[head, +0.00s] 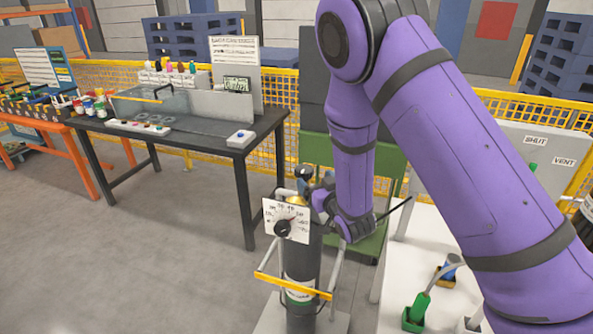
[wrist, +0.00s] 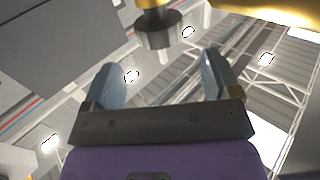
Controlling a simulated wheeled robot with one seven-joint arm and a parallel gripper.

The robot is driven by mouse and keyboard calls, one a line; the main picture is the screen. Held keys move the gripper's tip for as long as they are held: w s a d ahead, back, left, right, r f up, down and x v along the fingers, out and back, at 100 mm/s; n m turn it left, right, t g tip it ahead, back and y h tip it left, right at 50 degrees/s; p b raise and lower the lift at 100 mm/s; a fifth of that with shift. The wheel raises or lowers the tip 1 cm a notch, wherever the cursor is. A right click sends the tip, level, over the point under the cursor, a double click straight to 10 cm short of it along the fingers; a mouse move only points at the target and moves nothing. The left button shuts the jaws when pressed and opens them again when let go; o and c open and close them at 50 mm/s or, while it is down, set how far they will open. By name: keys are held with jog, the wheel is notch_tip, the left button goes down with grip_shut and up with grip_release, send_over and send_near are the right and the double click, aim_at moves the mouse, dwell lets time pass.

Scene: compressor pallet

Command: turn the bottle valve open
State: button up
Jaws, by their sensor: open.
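The dark gas bottle (head: 301,262) stands upright in a trolley in the head view, behind a yellow bar. A white dial plate (head: 286,216) with a black pointer knob is in front of its top. In the wrist view, a dark round knob (wrist: 157,32) on a brass stem, which looks like the bottle valve, is just beyond my fingertips. My gripper (wrist: 160,66) is open, with its two blue-grey fingers apart and nothing between them. The knob lies roughly centred ahead of the gap. In the head view my purple arm and wrist partly hide the bottle top.
A white table (head: 408,265) with a green and a blue item stands right of the bottle, below a grey panel marked SHUT and VENT (head: 535,150). A dark workbench (head: 190,137) stands at left. A yellow mesh fence (head: 275,85) runs behind. The floor at front left is clear.

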aim_at(309, 173)
jog(key=shift+x, duration=3.75)
jog(key=c, duration=0.9)
